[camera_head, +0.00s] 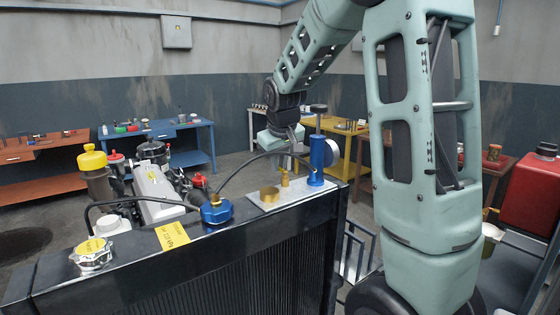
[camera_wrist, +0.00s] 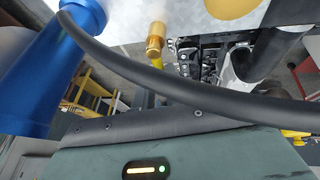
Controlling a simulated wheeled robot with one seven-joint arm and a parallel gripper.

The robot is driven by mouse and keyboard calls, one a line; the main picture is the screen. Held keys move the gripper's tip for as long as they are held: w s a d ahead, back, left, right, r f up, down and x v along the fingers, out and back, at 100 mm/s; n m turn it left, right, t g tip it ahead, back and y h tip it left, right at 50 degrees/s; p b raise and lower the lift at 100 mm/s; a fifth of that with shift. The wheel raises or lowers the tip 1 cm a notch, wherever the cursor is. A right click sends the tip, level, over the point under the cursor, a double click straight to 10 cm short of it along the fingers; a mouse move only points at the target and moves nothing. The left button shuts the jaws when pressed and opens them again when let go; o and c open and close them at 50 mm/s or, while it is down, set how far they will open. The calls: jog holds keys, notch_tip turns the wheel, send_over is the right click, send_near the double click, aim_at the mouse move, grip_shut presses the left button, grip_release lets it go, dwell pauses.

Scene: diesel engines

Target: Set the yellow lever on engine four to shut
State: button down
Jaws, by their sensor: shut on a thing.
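The yellow lever (camera_head: 285,177) is a small brass-and-yellow piece on the silver plate on top of the black radiator (camera_head: 130,262). It stands between a brass cup (camera_head: 269,194) and a blue hand pump (camera_head: 317,160). In the wrist view the lever's brass end (camera_wrist: 155,38) shows with a yellow stem running down toward my gripper, partly behind a black hose. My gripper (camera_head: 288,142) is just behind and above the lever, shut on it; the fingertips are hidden. No engine number is legible.
The black hose (camera_head: 245,158) arcs from the pump to a blue cap (camera_head: 216,209), close to my gripper. A silver cap (camera_head: 91,254) and a yellow label (camera_head: 172,236) sit on the radiator. The engine (camera_head: 150,185) is behind. Workbenches line the walls.

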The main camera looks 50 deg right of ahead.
dwell(0.4)
jog(key=c, duration=1.5)
grip_release()
jog(key=shift+o, duration=0.2)
jog(key=b+v, duration=0.3)
jog(key=v, duration=1.4)
jog(key=shift+s+r+b, duration=0.15)
jog(key=shift+r+b, duration=0.05)
jog(key=shift+b, duration=0.15)
